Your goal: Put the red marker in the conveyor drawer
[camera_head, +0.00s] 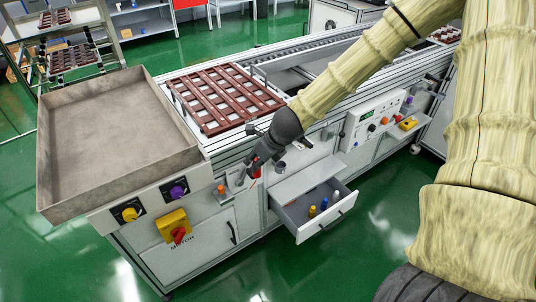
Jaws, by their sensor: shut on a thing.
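My gripper (254,166) is dark grey and points down at the front side of the conveyor. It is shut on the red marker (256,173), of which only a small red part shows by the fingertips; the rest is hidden. The conveyor drawer (326,226) is pulled open, to the right of and lower than my gripper. Inside it stand a yellow item (312,211) and a blue item (324,203). My gripper is outside the drawer, near a small grey holder (237,182) on the conveyor's front.
A brown slatted rack (222,97) lies on the conveyor. A large grey tray (115,140) is at the left. A yellow switch box with a red knob (178,236) and a control panel (375,122) stick out from the front. The green floor in front is clear.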

